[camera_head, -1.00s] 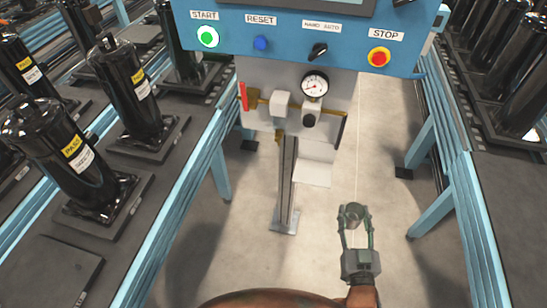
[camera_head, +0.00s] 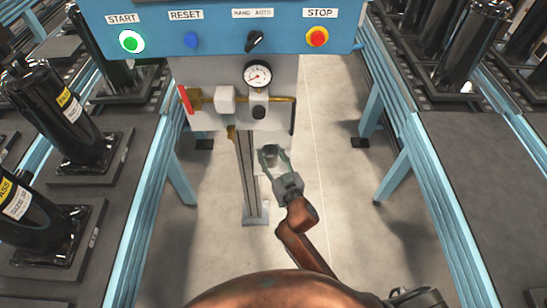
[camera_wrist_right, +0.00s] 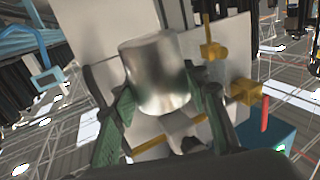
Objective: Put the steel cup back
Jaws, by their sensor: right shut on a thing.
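The steel cup (camera_head: 271,154) is a small grey metal cylinder, held just below the control stand's gauge panel. My right gripper (camera_head: 269,157) is shut on it, with one finger on each side. In the right wrist view the cup (camera_wrist_right: 157,73) sits between the green fingers of the right gripper (camera_wrist_right: 160,100). A pale plate lies behind the cup in that view; I cannot tell whether they touch. My left gripper is not in view.
The blue control panel (camera_head: 220,30) with buttons stands above a pressure gauge (camera_head: 257,74), brass pipe fittings and a red lever (camera_head: 185,99). A grey post (camera_head: 248,175) is left of my gripper. Conveyors with black compressors (camera_head: 50,110) flank both sides. Open floor lies between them.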

